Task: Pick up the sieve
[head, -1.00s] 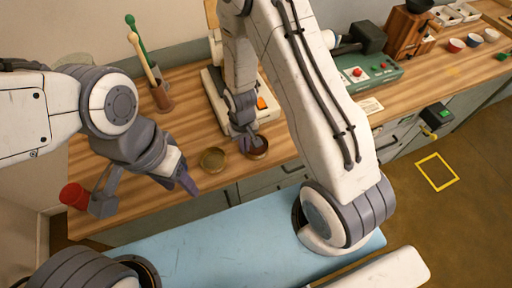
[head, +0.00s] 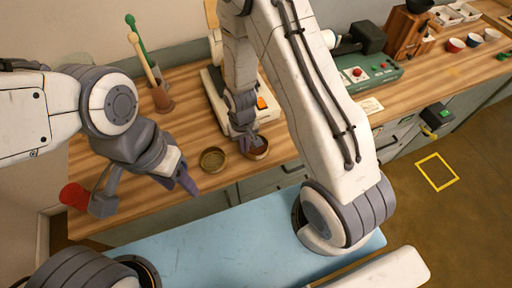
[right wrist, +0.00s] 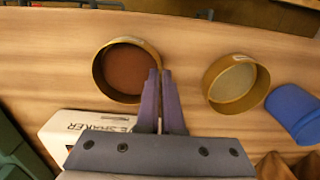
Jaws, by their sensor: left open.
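Two round brass-rimmed pans stand side by side near the table's front edge. One has a pale, mesh-like floor and looks like the sieve (head: 212,159); it stands clear of both grippers and also shows in the right wrist view (right wrist: 234,82). The other pan has a reddish-brown floor (right wrist: 125,70) and shows in the head view (head: 259,151). My right gripper (right wrist: 161,74) has its purple fingers close together at this brown-floored pan's rim, which seems to be between them. My left gripper (head: 188,182) is open and empty, left of the pale-floored pan.
A white shaker (right wrist: 85,124) stands behind the pans. A blue container (right wrist: 294,112) is close beside the pale-floored pan in the right wrist view. A holder with green and cream handled tools (head: 160,97) stands at the back left. A green control box (head: 368,74) is at the back right.

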